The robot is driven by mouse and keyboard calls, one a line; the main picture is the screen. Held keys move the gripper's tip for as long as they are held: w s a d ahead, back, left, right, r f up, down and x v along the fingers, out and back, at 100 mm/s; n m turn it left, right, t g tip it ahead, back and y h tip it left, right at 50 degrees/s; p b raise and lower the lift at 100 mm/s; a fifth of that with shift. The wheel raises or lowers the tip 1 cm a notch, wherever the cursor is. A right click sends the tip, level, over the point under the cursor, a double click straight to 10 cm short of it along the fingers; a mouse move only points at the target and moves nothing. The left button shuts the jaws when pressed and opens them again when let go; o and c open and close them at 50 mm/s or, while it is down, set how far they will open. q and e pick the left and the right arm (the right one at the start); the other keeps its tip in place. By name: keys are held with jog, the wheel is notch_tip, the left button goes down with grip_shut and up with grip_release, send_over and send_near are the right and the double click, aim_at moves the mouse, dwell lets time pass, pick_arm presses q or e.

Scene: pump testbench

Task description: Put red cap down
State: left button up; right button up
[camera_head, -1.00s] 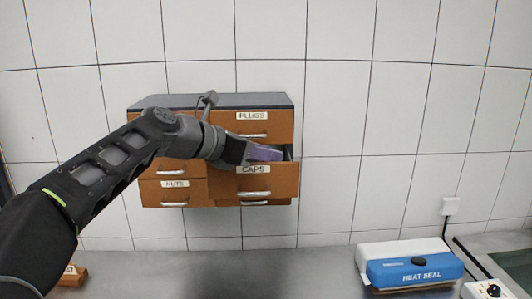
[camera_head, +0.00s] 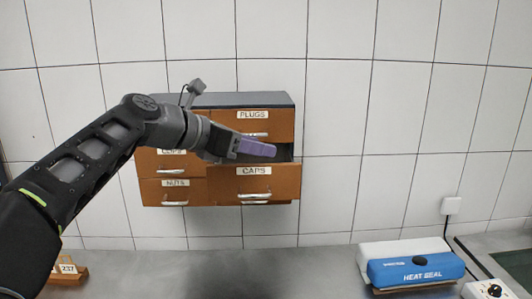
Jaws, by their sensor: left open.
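No red cap shows in the view. My left gripper (camera_head: 256,148) is in front of the wall cabinet (camera_head: 230,101), with its purple finger just above the pulled-out drawer labelled CAPS (camera_head: 279,181). The gripper is open, and I see nothing held in it. The inside of the CAPS drawer is mostly hidden by its front and the gripper. My right gripper is not in view.
Closed drawers labelled PLUGS (camera_head: 280,122) and NUTS (camera_head: 150,190) surround the open one. A blue heat sealer (camera_head: 414,270) stands on the counter at right. The middle of the counter (camera_head: 230,274) is clear.

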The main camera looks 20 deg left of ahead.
pick_arm(q)
jog(key=b+v, duration=0.1)
jog(key=v, duration=0.7)
jog(key=shift+s+a+r, duration=0.15)
jog(key=shift+s+r, duration=0.05)
jog(key=shift+s, duration=0.1)
dwell(0.4)
